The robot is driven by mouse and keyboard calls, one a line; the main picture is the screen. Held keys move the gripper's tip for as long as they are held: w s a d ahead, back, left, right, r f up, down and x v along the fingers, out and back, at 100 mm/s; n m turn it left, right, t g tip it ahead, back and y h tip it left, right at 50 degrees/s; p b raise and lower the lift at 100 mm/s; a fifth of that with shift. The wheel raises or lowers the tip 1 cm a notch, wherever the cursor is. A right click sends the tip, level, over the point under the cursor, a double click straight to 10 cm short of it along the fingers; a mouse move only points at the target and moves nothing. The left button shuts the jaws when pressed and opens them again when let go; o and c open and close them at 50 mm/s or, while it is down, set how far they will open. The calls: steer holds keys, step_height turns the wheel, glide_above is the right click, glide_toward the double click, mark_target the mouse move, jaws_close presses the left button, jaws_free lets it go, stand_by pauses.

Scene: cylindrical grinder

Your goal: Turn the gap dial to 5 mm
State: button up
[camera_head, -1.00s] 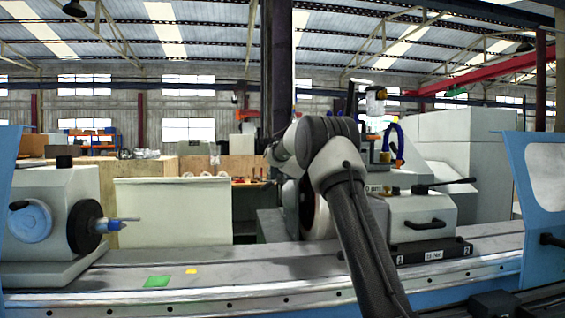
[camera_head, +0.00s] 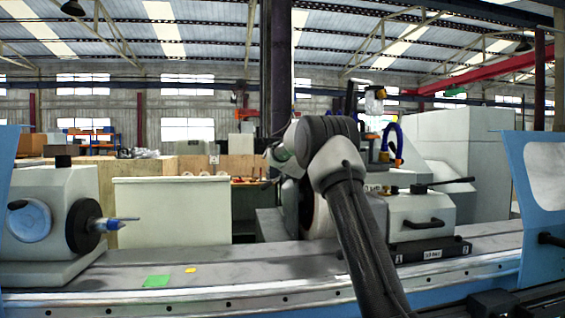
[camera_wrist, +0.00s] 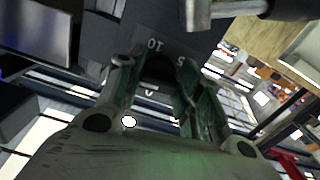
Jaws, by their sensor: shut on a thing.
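The gap dial (camera_wrist: 160,66) is a dark round knob between my fingers in the wrist view. It sits on a dark grey plate (camera_wrist: 108,38) with white marks reading 10, 5 and 0 around it, seen tilted. My gripper (camera_wrist: 157,76) is shut on the dial, with one greenish finger on either side. The fingers cover much of the dial, and I cannot tell which mark it points to. In the head view my arm hides the dial and the gripper.
The grinding wheel (camera_head: 308,210) and the grey tailstock housing (camera_head: 420,207) with a black lever (camera_head: 445,184) stand close to my arm. The workhead (camera_head: 50,215) is at the left.

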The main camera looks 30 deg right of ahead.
steer(key=shift+f+n, duration=0.15)
steer(key=shift+n, duration=0.45)
steer(key=o, duration=1)
steer(key=shift+o, duration=0.2)
steer(key=shift+s, duration=0.1)
steer(key=v, duration=1.1)
steer(key=shift+s, duration=0.35)
steer(key=shift+a, duration=0.15)
